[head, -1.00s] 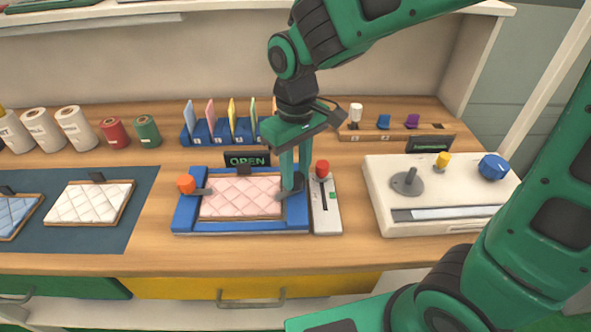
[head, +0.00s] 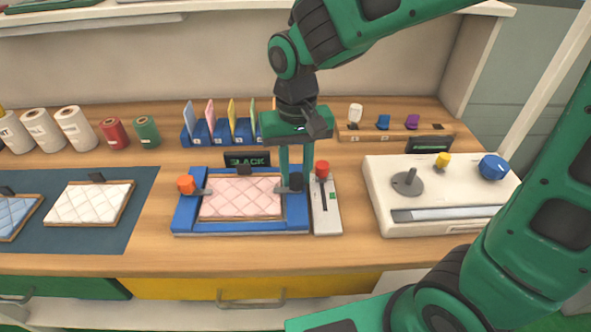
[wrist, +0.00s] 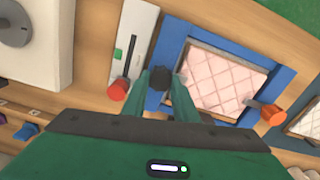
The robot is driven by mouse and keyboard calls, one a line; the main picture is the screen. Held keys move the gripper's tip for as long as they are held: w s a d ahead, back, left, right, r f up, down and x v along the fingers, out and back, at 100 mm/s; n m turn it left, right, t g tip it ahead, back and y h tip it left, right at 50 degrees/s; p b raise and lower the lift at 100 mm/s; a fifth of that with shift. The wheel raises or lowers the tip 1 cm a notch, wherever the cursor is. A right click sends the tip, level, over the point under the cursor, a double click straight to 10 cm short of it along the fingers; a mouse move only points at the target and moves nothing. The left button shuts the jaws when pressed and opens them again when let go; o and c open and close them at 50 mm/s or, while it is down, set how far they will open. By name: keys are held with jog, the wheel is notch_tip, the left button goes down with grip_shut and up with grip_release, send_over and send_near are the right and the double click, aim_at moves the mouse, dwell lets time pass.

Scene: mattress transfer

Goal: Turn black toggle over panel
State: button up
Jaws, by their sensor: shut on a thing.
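The pink quilted panel (head: 240,197) lies in the blue frame (head: 183,216). The black toggle (head: 296,181) is at the frame's right side, its grey arm pointing left over the panel's right edge. My gripper (head: 289,180) points down and is shut on the black toggle's knob. In the wrist view the black knob (wrist: 160,78) sits between my fingertips (wrist: 161,84). The orange toggle (head: 186,185) is at the frame's left side, its arm pointing right onto the panel's edge. The small sign (head: 246,161) behind the frame reads BLACK.
A white slider unit (head: 326,212) with a red knob (head: 322,170) stands close right of the frame. A white console (head: 445,205) is further right. Colour cards in a blue rack (head: 190,132) stand behind. Bare wood lies in front of the frame.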

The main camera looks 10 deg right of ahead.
aim_at(296, 176)
jog(key=shift+w+r, duration=0.1)
jog(key=shift+w, duration=0.1)
jog(key=o, duration=1.1)
jog(key=shift+c, duration=0.2)
jog(key=shift+s, duration=0.1)
notch_tip(296, 176, up, 11)
jog(key=shift+f, duration=0.2)
jog(key=s+d+f+m, duration=0.1)
jog(key=s+d, duration=0.1)
jog(key=d, duration=0.6)
jog(key=s+d+f+m, duration=0.2)
jog(key=s+d, duration=0.1)
jog(key=d, duration=0.5)
jog(key=s+d+f+m, duration=0.1)
jog(key=s+d+f, duration=0.1)
jog(key=d, duration=0.5)
jog(key=shift+s+d, duration=0.4)
jog(key=shift+s, duration=0.35)
jog(key=s+d+f, duration=0.1)
jog(key=s, duration=0.1)
jog(key=s+d+f+m, duration=0.1)
jog(key=s+d, duration=0.1)
jog(key=s, duration=0.1)
jog(key=s+d+f+m, duration=0.1)
jog(key=s+d, duration=0.1)
jog(key=s, duration=0.1)
jog(key=shift+s+d+f, duration=0.1)
jog(key=shift+d+f, duration=0.15)
